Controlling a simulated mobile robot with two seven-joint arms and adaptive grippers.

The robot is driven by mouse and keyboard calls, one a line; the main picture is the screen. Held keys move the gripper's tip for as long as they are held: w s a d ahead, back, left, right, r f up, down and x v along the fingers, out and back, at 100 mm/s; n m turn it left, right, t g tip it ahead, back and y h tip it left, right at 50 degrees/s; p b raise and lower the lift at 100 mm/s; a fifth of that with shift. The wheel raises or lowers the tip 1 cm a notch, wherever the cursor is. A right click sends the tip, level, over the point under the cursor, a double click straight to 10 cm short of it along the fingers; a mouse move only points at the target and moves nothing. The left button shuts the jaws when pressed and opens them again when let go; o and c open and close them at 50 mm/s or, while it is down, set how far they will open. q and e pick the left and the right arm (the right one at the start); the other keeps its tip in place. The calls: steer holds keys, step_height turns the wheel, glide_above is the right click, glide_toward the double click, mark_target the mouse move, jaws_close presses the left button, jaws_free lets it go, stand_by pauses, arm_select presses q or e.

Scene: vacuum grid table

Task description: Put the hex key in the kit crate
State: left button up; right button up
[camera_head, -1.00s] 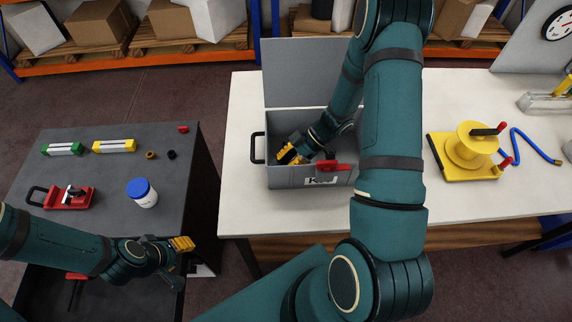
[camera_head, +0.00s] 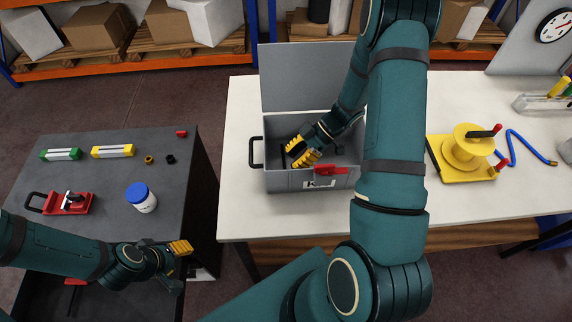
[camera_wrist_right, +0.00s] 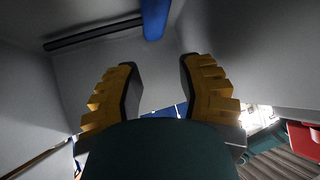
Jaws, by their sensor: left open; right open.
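The grey kit crate (camera_head: 283,181) stands on the white table with its lid raised and a red latch on its front. My right gripper (camera_head: 297,154) is open inside the crate, with nothing between its fingers. In the right wrist view, beyond the open fingers (camera_wrist_right: 158,85), a slim dark bar (camera_wrist_right: 90,35) lies near the crate wall; it may be the hex key, but I cannot tell surely. A blue piece (camera_wrist_right: 155,18) is beside it. My left gripper (camera_head: 181,265) is open and empty beside the dark cabinet. My right arm hides part of the crate.
The dark cabinet top (camera_head: 100,165) holds a blue-lidded jar (camera_head: 141,198), a red clamp-like tool (camera_head: 68,203), a green-ended bar (camera_head: 60,154), a yellow-ended bar (camera_head: 113,151) and small rings. A yellow reel (camera_head: 466,152) with blue hose stands right on the table.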

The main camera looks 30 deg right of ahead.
steer(key=v, duration=0.7)
steer(key=shift+d+r+p, duration=0.15)
steer(key=shift+d+p, duration=0.05)
steer(key=shift+p, duration=0.15)
